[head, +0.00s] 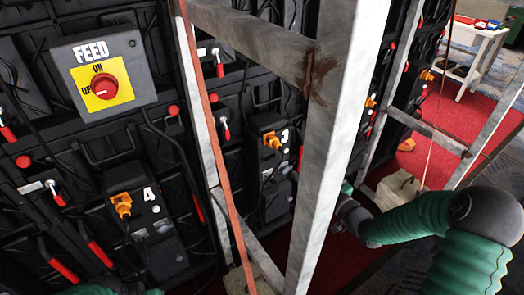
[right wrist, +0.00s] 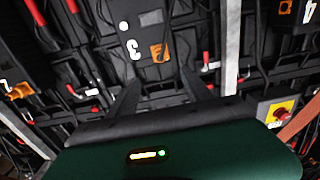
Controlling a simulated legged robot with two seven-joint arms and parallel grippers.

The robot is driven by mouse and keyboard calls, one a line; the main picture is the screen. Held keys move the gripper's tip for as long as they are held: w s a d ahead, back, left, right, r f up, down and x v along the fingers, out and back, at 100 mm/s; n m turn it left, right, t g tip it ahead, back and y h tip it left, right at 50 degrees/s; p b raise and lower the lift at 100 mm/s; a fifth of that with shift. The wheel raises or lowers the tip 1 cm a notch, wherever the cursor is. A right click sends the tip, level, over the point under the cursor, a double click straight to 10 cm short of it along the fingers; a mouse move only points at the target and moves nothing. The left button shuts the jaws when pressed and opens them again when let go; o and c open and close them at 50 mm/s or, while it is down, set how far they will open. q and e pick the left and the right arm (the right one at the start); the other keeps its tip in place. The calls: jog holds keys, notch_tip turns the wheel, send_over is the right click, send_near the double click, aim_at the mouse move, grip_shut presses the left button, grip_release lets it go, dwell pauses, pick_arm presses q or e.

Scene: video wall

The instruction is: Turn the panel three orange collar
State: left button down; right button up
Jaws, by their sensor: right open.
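The panel three orange collar (head: 272,141) sits on a black box marked 3 in the head view, left of a grey metal post. In the right wrist view this orange collar (right wrist: 160,53) appears beside an upside-down 3. My right gripper (right wrist: 163,88) is open, its two dark fingers spread below the collar in that picture, with nothing between them. The collar looks apart from the fingers. In the head view my green right arm reaches in from the right, and the post hides its gripper. Only bits of my left arm show at the bottom left; its gripper is out of frame.
A rusty grey metal frame (head: 328,130) stands before the wall, with a reddish strap (head: 208,120) beside it. A panel four orange collar (head: 122,205) and a FEED switch (head: 104,85) are at left. Black cables hang there. A white table (head: 478,45) stands far right.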

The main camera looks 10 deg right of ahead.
aim_at(280, 148)
jog(key=b+x, duration=0.3)
jog(key=x, duration=1.2)
jog(key=shift+w+f, duration=0.1)
jog(key=shift+f, duration=0.05)
jog(key=shift+w+a, duration=0.2)
jog(key=shift+w, duration=0.15)
